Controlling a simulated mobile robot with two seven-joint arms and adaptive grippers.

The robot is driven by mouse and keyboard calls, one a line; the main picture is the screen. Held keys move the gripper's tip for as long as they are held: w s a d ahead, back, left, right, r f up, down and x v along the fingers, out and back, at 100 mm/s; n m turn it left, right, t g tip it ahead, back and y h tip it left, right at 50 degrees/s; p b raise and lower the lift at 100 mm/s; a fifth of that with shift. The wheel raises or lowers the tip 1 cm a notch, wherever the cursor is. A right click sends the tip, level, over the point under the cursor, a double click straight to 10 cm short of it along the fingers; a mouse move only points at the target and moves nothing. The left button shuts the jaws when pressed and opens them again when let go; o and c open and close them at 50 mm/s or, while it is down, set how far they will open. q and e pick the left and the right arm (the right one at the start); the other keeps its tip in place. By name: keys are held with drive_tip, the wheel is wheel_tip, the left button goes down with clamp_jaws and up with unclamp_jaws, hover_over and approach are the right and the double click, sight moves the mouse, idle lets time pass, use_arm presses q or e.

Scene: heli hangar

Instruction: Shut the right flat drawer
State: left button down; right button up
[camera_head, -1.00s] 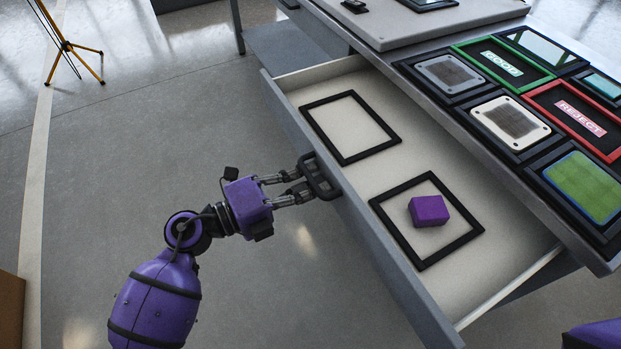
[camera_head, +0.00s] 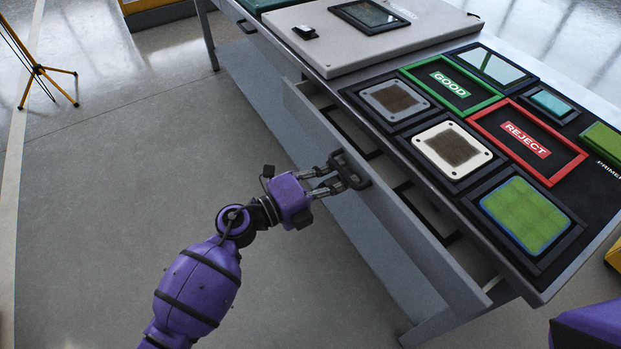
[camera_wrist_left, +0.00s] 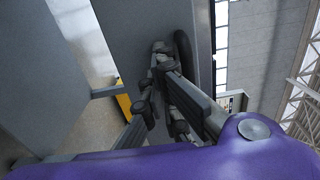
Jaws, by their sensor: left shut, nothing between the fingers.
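The right flat drawer (camera_head: 420,261) is a wide grey drawer under the bench top, open by a narrow gap. Parts of two black frames (camera_head: 437,222) show inside; the rest lies hidden under the bench top. Its dark handle (camera_head: 352,163) stands on the drawer front. My left gripper (camera_head: 340,181) is shut and empty, its fingertips at the handle and apparently against the drawer front. In the left wrist view the shut fingers (camera_wrist_left: 160,72) are beside the dark handle (camera_wrist_left: 184,52). My right gripper is out of view.
The bench top carries a black mat with green GOOD (camera_head: 452,84) and red REJECT (camera_head: 525,138) frames and several panels. A pale board (camera_head: 345,50) lies at the back. A yellow tripod (camera_head: 38,70) stands far left. The floor left of the drawer is clear.

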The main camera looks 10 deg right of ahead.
sight(364, 164)
use_arm(q)
drive_tip(key=x, duration=0.6)
drive_tip(key=shift+w+d, duration=0.1)
drive_tip(key=shift+d, duration=0.35)
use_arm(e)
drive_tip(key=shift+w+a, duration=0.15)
use_arm(q)
drive_tip(key=shift+r, duration=0.1)
drive_tip(key=shift+a, duration=0.3)
drive_tip(key=p+v, duration=0.1)
drive_tip(key=v, duration=1.2)
drive_tip(key=shift+a, duration=0.25)
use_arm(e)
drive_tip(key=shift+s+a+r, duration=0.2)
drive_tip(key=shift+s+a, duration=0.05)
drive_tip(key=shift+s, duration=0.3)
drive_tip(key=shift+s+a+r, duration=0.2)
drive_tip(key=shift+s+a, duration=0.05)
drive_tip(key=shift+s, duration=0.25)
